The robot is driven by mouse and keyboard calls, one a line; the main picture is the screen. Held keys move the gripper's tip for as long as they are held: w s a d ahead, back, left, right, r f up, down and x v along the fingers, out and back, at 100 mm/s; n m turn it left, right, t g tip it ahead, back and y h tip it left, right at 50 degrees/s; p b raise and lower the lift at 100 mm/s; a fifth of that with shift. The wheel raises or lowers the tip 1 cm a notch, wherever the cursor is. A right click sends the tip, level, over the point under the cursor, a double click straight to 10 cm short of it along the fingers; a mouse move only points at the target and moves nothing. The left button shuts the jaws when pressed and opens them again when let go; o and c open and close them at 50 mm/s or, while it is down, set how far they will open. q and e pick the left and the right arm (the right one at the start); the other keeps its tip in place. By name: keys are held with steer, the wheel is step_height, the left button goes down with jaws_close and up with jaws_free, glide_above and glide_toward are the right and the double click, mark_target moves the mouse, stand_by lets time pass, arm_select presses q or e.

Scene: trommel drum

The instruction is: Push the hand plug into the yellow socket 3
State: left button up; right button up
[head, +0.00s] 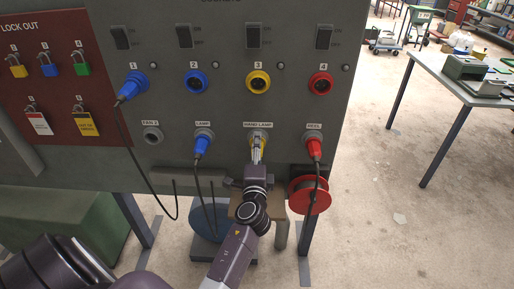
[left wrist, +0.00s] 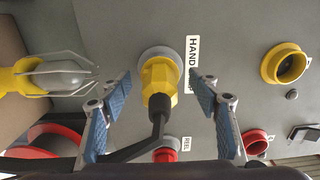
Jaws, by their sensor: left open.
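The yellow hand plug (left wrist: 158,82) sits in the grey holder under the HAND LAMP label (head: 258,125), with its black cable running down toward my wrist. In the head view it is mostly hidden by my left gripper (head: 257,152). In the left wrist view my left gripper (left wrist: 160,76) is open, with one blue-padded finger on each side of the plug and gaps between. Yellow socket 3 (head: 258,82) is on the panel straight above the holder; its round opening looks empty. It also shows in the left wrist view (left wrist: 285,65). My right gripper is not in view.
Blue plug 1 (head: 131,86), the blue LAMP plug (head: 202,146) and the red REEL plug (head: 314,147) have hanging cables near my arm. Blue socket 2 (head: 196,81) and red socket 4 (head: 320,82) flank socket 3. A caged hand lamp (left wrist: 62,76) lies below the panel.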

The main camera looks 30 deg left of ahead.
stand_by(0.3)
arm_select(q)
jaws_close()
stand_by(0.3)
steer(key=shift+s+d, duration=0.1)
steer(key=shift+s, duration=0.05)
steer(key=shift+s+d+f, duration=0.1)
steer(key=shift+s, duration=0.05)
steer(key=shift+b+v, duration=0.35)
steer(key=shift+v, duration=2.3)
